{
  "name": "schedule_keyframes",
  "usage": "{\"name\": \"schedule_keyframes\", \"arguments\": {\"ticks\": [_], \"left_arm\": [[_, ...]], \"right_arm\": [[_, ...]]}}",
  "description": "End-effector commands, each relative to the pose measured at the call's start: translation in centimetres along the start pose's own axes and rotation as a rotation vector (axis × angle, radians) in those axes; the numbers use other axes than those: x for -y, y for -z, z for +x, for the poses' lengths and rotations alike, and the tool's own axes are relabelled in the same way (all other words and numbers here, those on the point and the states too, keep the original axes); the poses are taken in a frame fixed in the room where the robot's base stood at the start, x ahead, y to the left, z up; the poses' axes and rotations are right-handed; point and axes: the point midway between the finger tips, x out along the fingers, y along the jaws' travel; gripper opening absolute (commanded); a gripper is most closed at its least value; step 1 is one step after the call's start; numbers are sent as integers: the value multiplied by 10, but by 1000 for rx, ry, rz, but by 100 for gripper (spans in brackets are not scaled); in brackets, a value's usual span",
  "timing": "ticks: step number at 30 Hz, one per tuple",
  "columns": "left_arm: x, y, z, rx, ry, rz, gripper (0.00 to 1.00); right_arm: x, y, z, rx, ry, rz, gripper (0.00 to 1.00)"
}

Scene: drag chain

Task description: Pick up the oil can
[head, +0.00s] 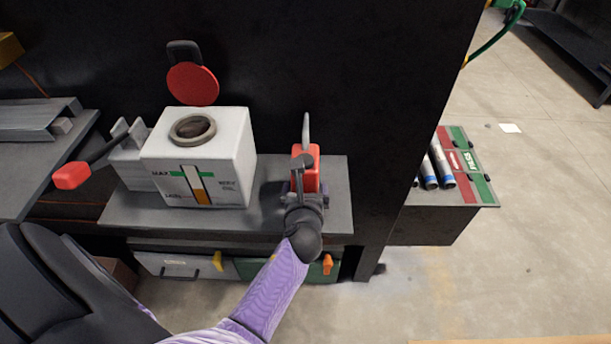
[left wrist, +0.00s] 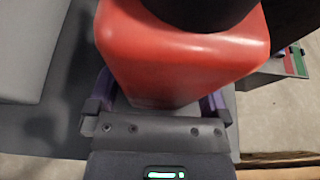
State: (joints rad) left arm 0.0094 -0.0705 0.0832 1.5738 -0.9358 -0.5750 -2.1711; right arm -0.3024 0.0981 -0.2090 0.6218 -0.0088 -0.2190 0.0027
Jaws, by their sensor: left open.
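The red oil can (head: 311,178) stands on the grey shelf beside the white oil box, with its grey spout pointing up. My left gripper (head: 303,193) is at the near side of the can and partly hides it. In the left wrist view the red can (left wrist: 180,60) fills the space between the two purple fingers of my left gripper (left wrist: 160,98). The fingers are open, one on each side of the can's body. I cannot tell whether either touches it. My right gripper is not in view.
The white oil box (head: 205,165) with its open filler neck and raised red cap (head: 193,84) stands left of the can. A red-handled lever (head: 73,175) sits farther left. A dark panel rises behind the shelf (head: 343,200). Open floor lies right.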

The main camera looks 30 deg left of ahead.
Motion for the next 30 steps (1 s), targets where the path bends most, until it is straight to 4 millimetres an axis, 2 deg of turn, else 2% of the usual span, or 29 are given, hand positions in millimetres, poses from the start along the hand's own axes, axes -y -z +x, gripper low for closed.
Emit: {"name": "schedule_keyframes", "arguments": {"ticks": [1,2,14,15,23,26,30], "left_arm": [[0,0,0,0,0,0,94],[0,0,0,0,0,0,87],[0,0,-1,-1,0,-1,3],[0,0,-1,-1,0,-1,0],[0,-2,-1,2,1,-2,0],[0,-19,-8,5,1,-2,0],[0,-58,-24,7,1,-2,0]], "right_arm": [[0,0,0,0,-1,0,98],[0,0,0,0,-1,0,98],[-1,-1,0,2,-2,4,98],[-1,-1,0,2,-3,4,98],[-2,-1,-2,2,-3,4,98],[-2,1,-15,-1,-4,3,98],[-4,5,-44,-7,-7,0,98]]}}
